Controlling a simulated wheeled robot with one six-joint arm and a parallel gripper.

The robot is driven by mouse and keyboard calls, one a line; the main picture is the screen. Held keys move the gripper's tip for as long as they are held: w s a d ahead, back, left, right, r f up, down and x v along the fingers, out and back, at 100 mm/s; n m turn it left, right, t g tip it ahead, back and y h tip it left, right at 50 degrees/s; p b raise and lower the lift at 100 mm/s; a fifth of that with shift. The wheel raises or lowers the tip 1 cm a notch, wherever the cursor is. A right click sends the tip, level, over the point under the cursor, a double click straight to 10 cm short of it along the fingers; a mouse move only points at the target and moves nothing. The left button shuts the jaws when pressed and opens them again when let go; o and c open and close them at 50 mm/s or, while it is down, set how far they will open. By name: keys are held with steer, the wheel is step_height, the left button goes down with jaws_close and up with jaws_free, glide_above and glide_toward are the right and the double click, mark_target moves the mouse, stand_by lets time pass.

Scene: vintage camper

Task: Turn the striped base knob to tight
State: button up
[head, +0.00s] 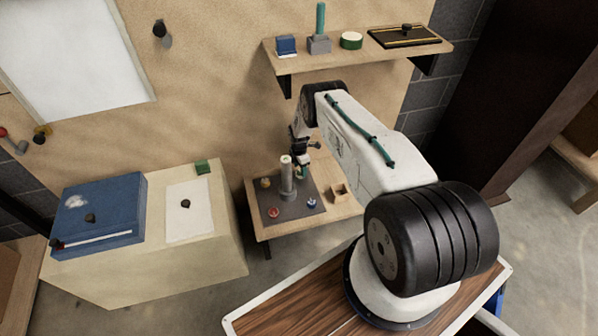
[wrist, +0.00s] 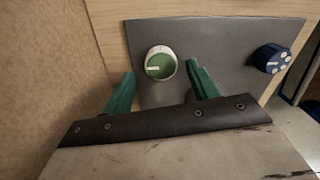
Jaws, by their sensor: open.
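A low wooden table carries a dark grey panel (head: 296,212) with several knobs and a grey upright post (head: 287,182). A green knob (wrist: 160,63) with a pale rim and a white pointer bar shows on the panel in the wrist view. A blue knob (wrist: 271,59) with white spots is to its right; a blue-and-white knob (head: 312,203) shows in the head view. A red knob (head: 273,212) and a yellowish knob (head: 265,183) are at the left. I cannot make out stripes on any knob. My gripper (wrist: 164,80) is open and empty, its green fingers either side of the green knob's line, apparently apart from it.
A small wooden box (head: 340,191) stands at the panel's right. A shelf (head: 360,55) with a blue block, a grey stand and a green round thing hangs above. A cabinet (head: 150,262) with a blue binder (head: 97,210) is at the left, with a floor gap between.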

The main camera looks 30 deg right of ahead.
mark_target(300, 172)
steer(key=shift+s+f, duration=0.1)
steer(key=shift+f, duration=1.45)
steer(key=c, duration=1)
